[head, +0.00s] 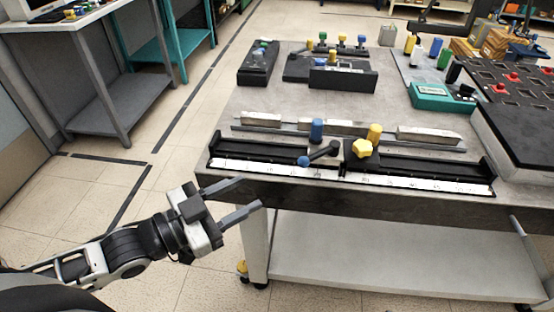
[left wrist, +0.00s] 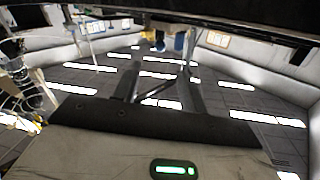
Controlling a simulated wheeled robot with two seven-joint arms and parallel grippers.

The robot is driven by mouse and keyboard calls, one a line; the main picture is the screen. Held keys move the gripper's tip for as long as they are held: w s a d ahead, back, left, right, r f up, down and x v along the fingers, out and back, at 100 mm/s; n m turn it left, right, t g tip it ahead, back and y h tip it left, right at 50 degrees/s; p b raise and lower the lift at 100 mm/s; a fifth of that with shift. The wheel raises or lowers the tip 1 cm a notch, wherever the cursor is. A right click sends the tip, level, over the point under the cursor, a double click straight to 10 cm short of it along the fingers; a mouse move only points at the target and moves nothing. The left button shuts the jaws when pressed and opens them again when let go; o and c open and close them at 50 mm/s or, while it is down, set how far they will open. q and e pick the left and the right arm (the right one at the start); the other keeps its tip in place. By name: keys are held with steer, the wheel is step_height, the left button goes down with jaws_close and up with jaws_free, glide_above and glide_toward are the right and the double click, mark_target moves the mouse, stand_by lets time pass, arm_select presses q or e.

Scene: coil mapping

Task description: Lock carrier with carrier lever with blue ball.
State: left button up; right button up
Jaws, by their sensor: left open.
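The carrier (head: 357,157) sits on a long black rail with a white scale (head: 270,172) along the table's front edge. Its black carrier lever points left and ends in a blue ball (head: 304,161), low over the scale. A yellow star knob (head: 361,146) is on the carrier, just right of the lever's pivot. My left gripper (head: 250,194) is open and empty, in front of the table edge, left of and lower in the picture than the blue ball. Its two fingers also show in the left wrist view (left wrist: 160,92), with nothing between them. My right gripper is out of view.
A blue cylinder (head: 317,129) and a yellow cylinder (head: 375,133) stand by the carrier. Metal blocks (head: 262,120) line up behind the rail. A teal device (head: 442,96) and a black tray (head: 515,88) are at right. The floor left of the table is free.

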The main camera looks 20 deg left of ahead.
mark_target(299, 164)
arm_select(q)
steer(key=x, duration=1.5)
steer(key=shift+w+d+r, duration=0.15)
steer(key=shift+w+r, duration=0.15)
steer(key=shift+r, duration=0.1)
